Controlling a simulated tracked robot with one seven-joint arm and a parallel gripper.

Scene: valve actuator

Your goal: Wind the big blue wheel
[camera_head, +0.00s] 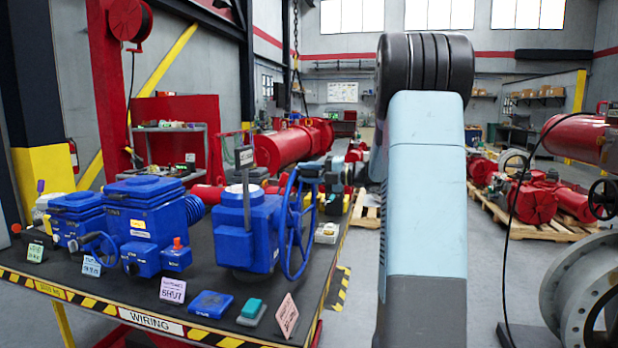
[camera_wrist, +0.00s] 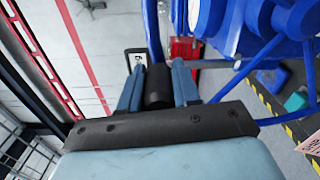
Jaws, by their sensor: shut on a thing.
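The big blue wheel (camera_head: 297,218) stands upright, nearly edge-on, on the right side of a blue valve actuator (camera_head: 247,228) at the bench's right end. My gripper (camera_head: 322,172) is at the upper right of the wheel, small and partly hidden by my own arm. In the wrist view, the two fingers of my gripper (camera_wrist: 158,74) stand on either side of a black cylindrical handle (camera_wrist: 157,92) next to the blue rim of the wheel (camera_wrist: 152,30). The gripper is shut on this handle. The wheel's hub and spokes show at the upper right there.
A smaller blue handwheel (camera_head: 97,250) sits on another blue actuator (camera_head: 146,222) to the left. Small signs and boxes line the front of the black bench (camera_head: 60,272). Red equipment (camera_head: 282,148) stands behind. Open floor lies right of the bench.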

